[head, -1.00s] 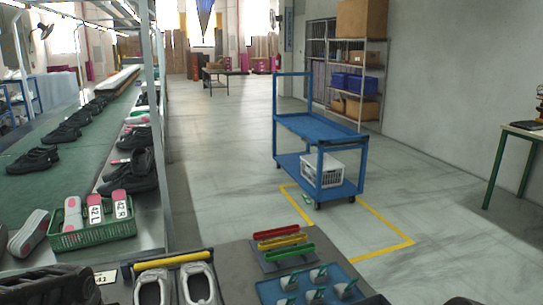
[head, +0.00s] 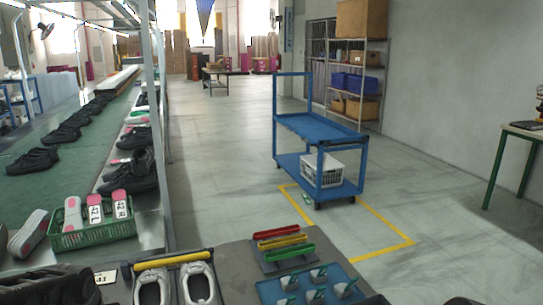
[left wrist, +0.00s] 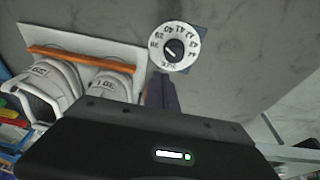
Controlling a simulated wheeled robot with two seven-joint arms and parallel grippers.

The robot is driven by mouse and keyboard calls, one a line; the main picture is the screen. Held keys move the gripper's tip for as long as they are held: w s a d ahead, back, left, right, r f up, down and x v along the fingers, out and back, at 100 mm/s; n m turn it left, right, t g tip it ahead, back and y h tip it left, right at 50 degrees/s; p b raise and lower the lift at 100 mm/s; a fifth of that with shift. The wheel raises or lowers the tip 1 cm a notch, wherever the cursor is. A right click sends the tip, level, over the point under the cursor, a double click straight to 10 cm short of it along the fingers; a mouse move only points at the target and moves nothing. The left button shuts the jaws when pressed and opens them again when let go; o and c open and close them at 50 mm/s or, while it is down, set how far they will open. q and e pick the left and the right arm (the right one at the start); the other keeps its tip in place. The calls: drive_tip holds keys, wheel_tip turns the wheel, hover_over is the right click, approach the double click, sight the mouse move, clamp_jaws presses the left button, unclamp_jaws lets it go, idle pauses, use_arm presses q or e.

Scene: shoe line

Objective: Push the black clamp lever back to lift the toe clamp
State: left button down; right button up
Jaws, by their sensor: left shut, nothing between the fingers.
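A pair of white shoes (head: 201,288) sits at the near edge of the grey table in the head view, under a yellow bar (head: 172,260) with dark ends. In the left wrist view the white shoes (left wrist: 50,78) lie against a pale plate (left wrist: 118,42), with an orange-looking bar (left wrist: 85,56) across their toes. My left gripper (left wrist: 161,90) shows there as dark, shut fingers, empty, right of the shoes and just below a white numbered dial (left wrist: 174,46). I cannot clearly make out the black clamp lever. My right gripper is in neither view.
A rack with red, yellow and green bars (head: 283,246) and a blue tray (head: 268,291) of small pieces stand right of the shoes. A green basket (head: 93,236) sits on the conveyor side at left. A blue cart (head: 318,128) stands on open floor beyond.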

use_arm(q)
drive_tip(key=shift+w, duration=0.1)
drive_tip(key=shift+w+a, duration=0.25)
drive_tip(key=shift+w, duration=0.4)
drive_tip(key=shift+w+a, duration=0.25)
drive_tip(key=shift+w, duration=0.4)
drive_tip(key=shift+s, duration=0.15)
drive_tip(key=shift+s+d, duration=0.25)
drive_tip(key=shift+s, duration=0.3)
drive_tip(key=shift+r, duration=0.1)
drive_tip(key=w+p+v, duration=0.2)
drive_tip(key=p+v, duration=0.4)
drive_tip(key=v, duration=0.2)
drive_tip(key=shift+s+a+r, duration=0.15)
drive_tip(key=shift+a+r, duration=0.2)
drive_tip(key=shift+r, duration=0.2)
